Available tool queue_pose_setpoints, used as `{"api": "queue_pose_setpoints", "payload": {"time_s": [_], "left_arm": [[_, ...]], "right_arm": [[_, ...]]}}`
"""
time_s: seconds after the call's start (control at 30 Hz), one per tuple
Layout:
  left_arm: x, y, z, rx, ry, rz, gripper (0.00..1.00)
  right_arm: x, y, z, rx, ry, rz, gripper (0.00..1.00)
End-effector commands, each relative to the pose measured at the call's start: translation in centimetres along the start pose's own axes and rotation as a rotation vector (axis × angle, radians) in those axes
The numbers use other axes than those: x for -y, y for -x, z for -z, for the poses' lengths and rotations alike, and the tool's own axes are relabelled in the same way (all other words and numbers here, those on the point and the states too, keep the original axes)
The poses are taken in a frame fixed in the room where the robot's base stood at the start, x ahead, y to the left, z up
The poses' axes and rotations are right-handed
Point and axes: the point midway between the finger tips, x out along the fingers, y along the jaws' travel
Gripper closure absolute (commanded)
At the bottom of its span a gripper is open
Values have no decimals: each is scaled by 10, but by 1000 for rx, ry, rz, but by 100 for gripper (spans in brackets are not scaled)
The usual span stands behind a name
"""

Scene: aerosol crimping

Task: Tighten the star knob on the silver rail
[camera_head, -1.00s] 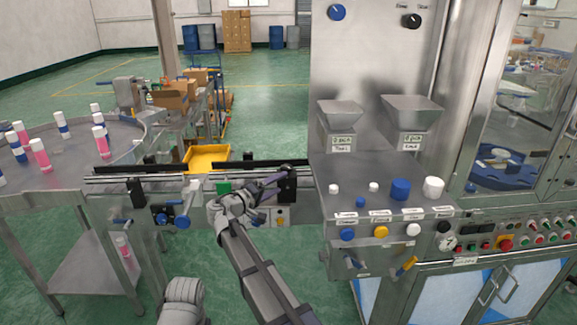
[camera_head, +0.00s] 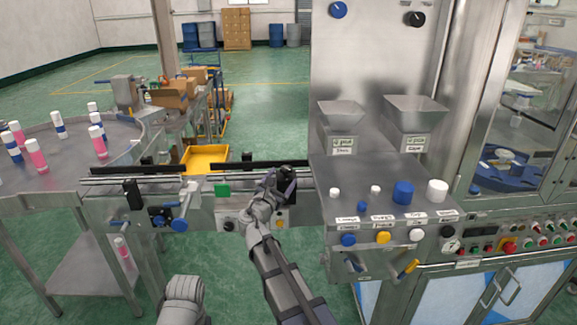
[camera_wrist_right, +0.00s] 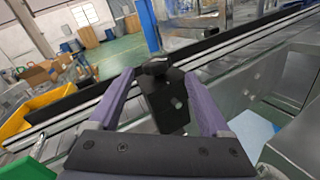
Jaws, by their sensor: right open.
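The star knob (camera_wrist_right: 156,67) is black and sits on top of a black bracket (camera_wrist_right: 168,103) at the silver rail (camera_wrist_right: 80,107). The rail also shows in the head view (camera_head: 160,179), running along the conveyor's front; there the knob is mostly hidden by my gripper. My right gripper (camera_wrist_right: 160,77) is open, with one purple-grey finger on each side of the knob and bracket. Gaps show between the fingers and the bracket, and I see no clear contact. In the head view my right gripper (camera_head: 279,183) is at the rail's right end.
The machine panel (camera_head: 390,180) with caps stands just right of my right gripper. A green block (camera_head: 222,190) and blue knobs (camera_head: 179,225) are left of it. A round table (camera_head: 60,178) with bottles is at far left. A yellow bin (camera_head: 207,157) lies behind the rail.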

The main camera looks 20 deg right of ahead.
Motion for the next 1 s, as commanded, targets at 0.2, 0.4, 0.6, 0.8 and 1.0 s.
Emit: {"api": "queue_pose_setpoints", "payload": {"time_s": [0.2, 0.4, 0.6, 0.8, 1.0], "left_arm": [[0, 0, 0, 0, 0, 0, 24], [0, 0, 0, 0, 0, 0, 24], [0, 0, 0, 0, 0, 0, 24], [0, 0, 0, 0, 0, 0, 24], [0, 0, 0, 0, 0, 0, 24]], "right_arm": [[2, 5, -3, -5, 255, -63, 18], [1, 6, -3, -4, 347, -86, 18], [0, 3, -3, -4, 352, -87, 18], [-2, -13, -2, -4, 351, -86, 18], [-4, -43, -1, -4, 350, -85, 18]]}}
